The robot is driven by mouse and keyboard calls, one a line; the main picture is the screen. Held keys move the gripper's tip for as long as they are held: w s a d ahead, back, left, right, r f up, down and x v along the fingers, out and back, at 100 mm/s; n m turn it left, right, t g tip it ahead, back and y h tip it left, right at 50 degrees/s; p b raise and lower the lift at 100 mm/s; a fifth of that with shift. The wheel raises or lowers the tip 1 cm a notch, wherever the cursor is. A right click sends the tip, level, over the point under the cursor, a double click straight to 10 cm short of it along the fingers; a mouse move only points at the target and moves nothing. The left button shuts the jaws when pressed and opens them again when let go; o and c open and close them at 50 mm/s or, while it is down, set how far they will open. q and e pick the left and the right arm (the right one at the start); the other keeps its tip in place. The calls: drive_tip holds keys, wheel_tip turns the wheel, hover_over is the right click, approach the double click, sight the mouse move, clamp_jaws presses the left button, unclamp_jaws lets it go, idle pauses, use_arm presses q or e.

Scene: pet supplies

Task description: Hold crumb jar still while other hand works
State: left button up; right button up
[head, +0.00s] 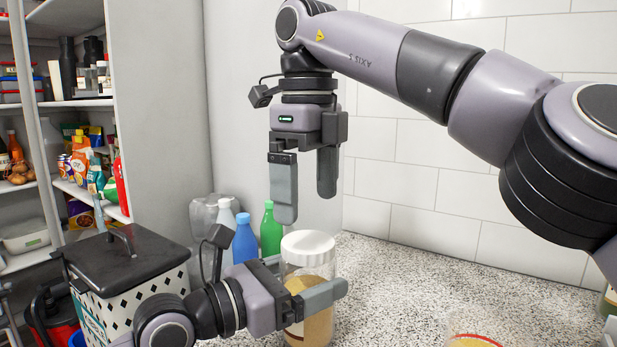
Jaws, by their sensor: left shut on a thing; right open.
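The crumb jar (309,257) is a clear jar with tan contents and a white ribbed lid (308,243). It stands upright on the speckled counter. My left gripper (328,292) is shut on the jar's body from the left, one finger crossing the front; the other finger is mostly hidden. My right gripper (306,190) is open and empty, pointing down, above the lid and apart from it.
Behind the jar stand a green bottle (270,232), a blue bottle (245,240) and pale bottles. A black-lidded patterned bin (130,270) is at left, before stocked shelves (75,105). A clear container (472,338) is at lower right.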

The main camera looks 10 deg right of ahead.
idle(0.4)
use_arm(q)
drive_tip(key=o, duration=1.9)
drive_tip(key=shift+c, duration=0.2)
drive_tip(key=v, duration=0.7)
drive_tip(key=shift+a, duration=0.1)
